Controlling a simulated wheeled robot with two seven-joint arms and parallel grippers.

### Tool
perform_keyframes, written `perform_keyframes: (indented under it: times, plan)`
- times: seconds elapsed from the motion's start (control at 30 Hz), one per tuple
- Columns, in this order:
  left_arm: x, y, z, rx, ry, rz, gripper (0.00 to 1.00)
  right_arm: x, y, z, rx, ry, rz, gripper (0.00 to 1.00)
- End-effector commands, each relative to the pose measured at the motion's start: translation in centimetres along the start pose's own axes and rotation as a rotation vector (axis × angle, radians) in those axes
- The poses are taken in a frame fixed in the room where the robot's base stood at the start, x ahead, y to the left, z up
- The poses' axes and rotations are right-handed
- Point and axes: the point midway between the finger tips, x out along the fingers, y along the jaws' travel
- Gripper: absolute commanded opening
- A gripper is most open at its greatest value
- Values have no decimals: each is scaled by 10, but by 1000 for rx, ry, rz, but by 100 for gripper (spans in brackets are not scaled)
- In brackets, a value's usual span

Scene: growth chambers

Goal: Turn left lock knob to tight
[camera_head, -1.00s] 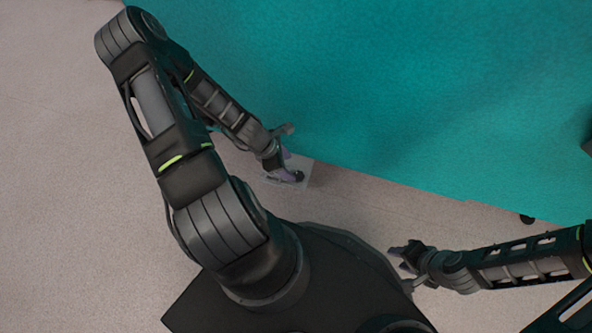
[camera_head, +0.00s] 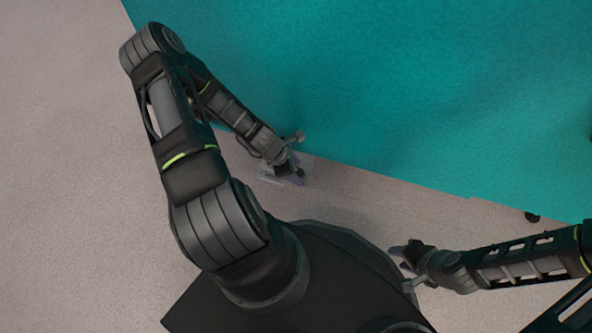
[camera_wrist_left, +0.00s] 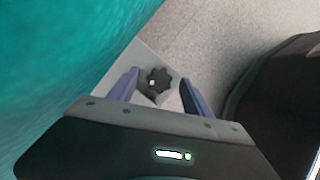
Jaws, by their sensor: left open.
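The lock knob (camera_wrist_left: 161,77) is a dark, lobed knob with a small white mark, on a light grey plate (camera_wrist_left: 147,59) beside the teal surface in the left wrist view. My left gripper (camera_wrist_left: 158,76) is open, with one purple finger on each side of the knob and a visible gap on both sides. In the head view my left gripper (camera_head: 296,174) is low beside the teal edge, over the pale plate (camera_head: 268,179); the knob is hidden there. My right gripper (camera_head: 398,254) is far from the knob; its opening is unclear.
A large teal surface (camera_head: 390,90) fills the upper right of the head view, close to my left gripper. Pale speckled floor (camera_head: 70,180) is free at the left. A small black round thing (camera_head: 532,217) shows at the teal edge on the right.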

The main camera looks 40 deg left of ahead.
Motion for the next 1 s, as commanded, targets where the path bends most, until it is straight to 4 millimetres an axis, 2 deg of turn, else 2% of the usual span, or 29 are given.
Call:
perform_keyframes:
  times: [0.17,0.87,1.0]
  plan:
    - [-1,0,0,0,0,0,57,0,0,0,0,0,0,36]
    - [-1,0,0,0,0,0,0,0,0,0,0,0,0,36]
    - [-1,0,0,5,0,-2,0,-1,0,0,0,0,0,36]
